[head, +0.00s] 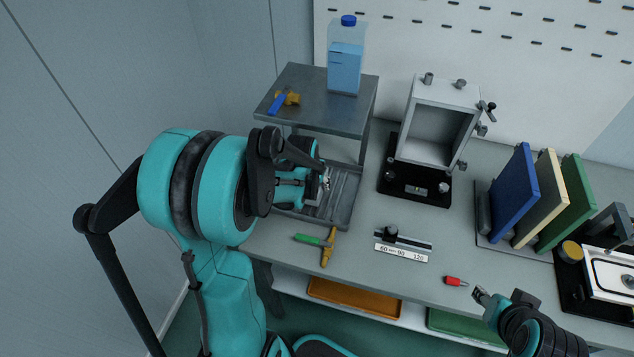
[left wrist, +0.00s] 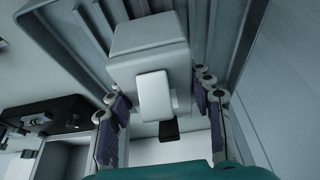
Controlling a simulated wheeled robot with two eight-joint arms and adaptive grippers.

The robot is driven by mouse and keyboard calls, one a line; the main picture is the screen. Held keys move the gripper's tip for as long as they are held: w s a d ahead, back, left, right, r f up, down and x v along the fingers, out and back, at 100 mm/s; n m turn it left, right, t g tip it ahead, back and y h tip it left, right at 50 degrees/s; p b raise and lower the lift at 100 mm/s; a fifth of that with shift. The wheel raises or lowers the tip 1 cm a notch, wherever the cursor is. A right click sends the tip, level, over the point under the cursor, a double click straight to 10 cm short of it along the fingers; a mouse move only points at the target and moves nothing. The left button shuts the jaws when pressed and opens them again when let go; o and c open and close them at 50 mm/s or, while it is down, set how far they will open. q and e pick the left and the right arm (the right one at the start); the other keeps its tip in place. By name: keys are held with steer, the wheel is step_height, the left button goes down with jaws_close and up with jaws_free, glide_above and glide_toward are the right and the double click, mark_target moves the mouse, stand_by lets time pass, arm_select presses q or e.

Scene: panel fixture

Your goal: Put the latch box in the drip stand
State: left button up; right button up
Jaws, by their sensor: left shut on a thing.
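My left gripper (head: 325,180) is low over the ridged lower tray of a grey metal stand, which I take for the drip stand (head: 345,208). In the left wrist view the left gripper (left wrist: 163,120) has its two padded fingers on either side of a grey box with a pale tab and a dark catch, apparently the latch box (left wrist: 150,42), and is shut on it. Tray ridges (left wrist: 82,22) show behind the box. Whether the box touches the tray I cannot tell. In the head view the arm and gripper hide the box. My right gripper (head: 481,295) is over the bench front; its opening is unclear.
The stand's upper shelf (head: 315,100) holds a blue-capped bottle (head: 345,65) and a blue-and-yellow part (head: 283,100). An open grey chamber (head: 437,120) stands right of it. A green-and-yellow valve (head: 328,245), a scale block (head: 400,252) and a red piece (head: 456,281) lie in front.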

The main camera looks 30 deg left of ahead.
arm_select(q)
steer(key=w+f, duration=0.1)
steer(key=w+f+b, duration=0.1)
steer(key=shift+w+a, duration=0.3)
steer(key=shift+w, duration=0.05)
steer(key=shift+w+a+f, duration=0.1)
steer(key=shift+w+f, duration=0.15)
steer(key=shift+r, duration=0.1)
steer(key=shift+s, duration=0.1)
steer(key=shift+f+b, duration=0.2)
steer(key=shift+b, duration=0.15)
steer(key=o, duration=1.5)
steer(key=shift+o, duration=0.2)
